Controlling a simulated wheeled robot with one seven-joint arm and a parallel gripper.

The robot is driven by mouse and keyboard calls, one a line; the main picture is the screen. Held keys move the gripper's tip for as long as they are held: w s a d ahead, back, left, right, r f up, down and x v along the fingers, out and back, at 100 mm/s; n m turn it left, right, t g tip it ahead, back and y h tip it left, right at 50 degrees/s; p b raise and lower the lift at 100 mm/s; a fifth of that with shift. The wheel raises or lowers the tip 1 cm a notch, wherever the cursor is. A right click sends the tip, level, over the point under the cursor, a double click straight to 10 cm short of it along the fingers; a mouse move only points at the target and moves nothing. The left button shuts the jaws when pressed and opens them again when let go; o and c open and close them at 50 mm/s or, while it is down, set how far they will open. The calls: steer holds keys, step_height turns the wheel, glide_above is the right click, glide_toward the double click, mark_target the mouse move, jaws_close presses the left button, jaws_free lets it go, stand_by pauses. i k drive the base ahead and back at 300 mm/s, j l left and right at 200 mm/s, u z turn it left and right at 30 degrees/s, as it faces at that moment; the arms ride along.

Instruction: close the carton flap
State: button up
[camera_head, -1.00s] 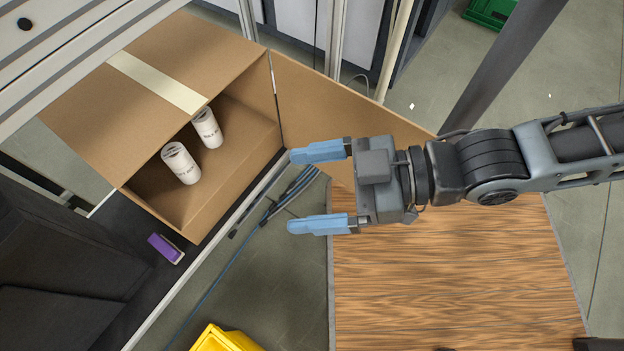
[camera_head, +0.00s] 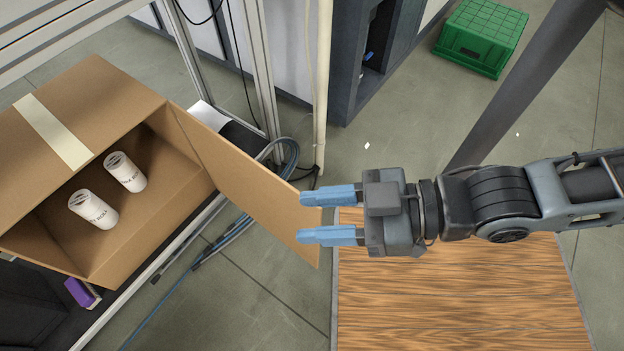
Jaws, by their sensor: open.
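The cardboard carton (camera_head: 85,92) stands at the left with its open side facing the lower right. Two white labelled cylinders (camera_head: 93,208) are inside it. Its flap (camera_head: 243,180) is hinged at the right edge of the opening and swung outward, reaching toward my gripper. My gripper (camera_head: 314,216) is open, with blue fingers pointing left. The fingertips overlap the flap's free end in the picture. I cannot tell whether they touch it or whether the edge lies between them.
A purple item (camera_head: 82,292) lies below the carton on the dark shelf. A wooden board surface (camera_head: 455,295) lies under my arm. A green crate (camera_head: 482,37) is on the floor at the back right. An upright pole stands behind the flap.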

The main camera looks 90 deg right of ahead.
mark_target(274, 204)
steer(key=k+l, duration=0.25)
steer(key=k, duration=0.2)
steer(key=k+l, duration=0.2)
steer(key=k, duration=0.25)
steer(key=k+l+z, duration=0.1)
steer(key=k+l, duration=0.15)
steer(key=k, duration=0.2)
steer(key=l+u, duration=0.2)
steer(key=l, duration=0.1)
